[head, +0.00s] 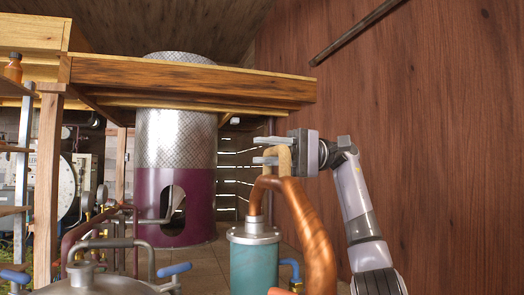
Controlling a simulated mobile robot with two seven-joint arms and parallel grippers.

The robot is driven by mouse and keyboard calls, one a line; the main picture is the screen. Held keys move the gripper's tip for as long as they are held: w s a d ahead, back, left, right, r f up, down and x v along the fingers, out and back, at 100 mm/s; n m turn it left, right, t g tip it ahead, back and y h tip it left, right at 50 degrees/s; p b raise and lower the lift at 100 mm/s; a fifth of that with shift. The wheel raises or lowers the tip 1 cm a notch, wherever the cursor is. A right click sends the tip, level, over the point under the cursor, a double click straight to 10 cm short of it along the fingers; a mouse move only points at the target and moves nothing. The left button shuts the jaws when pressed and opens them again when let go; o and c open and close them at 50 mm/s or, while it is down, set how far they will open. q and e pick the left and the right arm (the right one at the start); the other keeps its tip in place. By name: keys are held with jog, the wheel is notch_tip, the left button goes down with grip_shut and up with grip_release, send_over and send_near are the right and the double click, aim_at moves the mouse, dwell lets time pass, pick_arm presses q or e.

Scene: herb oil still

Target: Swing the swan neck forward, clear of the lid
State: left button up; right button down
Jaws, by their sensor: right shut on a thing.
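The copper swan neck (308,225) rises from the top fitting of a teal cylinder (254,262), bends over, and runs down to the lower right, out of the picture. A tan loop handle (283,160) stands on its upper bend. My right gripper (265,150) reaches in from the right and is shut on this handle, one finger above the other. The steel lid (85,284) is at the bottom left, cut off by the picture's edge. The swan neck appears to the right of it, apart from it. My left gripper is not in view.
A wooden platform (190,82) spans above, with a metal and purple drum (175,150) under it. Blue-handled levers (174,270) sit around the lid, and another blue handle (290,268) is beside the teal cylinder. A red wooden wall (430,130) closes the right side.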

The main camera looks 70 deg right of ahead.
jog(key=shift+s+d+r, duration=0.15)
jog(key=shift+s, duration=0.2)
jog(key=c, duration=1.3)
grip_release()
jog(key=o, duration=0.3)
jog(key=shift+s+d, duration=0.25)
jog(key=shift+s+d+t, duration=0.25)
jog(key=shift+s+t, duration=0.05)
jog(key=shift+w+a, duration=0.25)
jog(key=shift+w, duration=0.1)
jog(key=p+v, duration=0.2)
jog(key=v, duration=0.5)
jog(key=shift+s+d, duration=0.2)
jog(key=shift+d, duration=0.05)
jog(key=shift+a, duration=0.1)
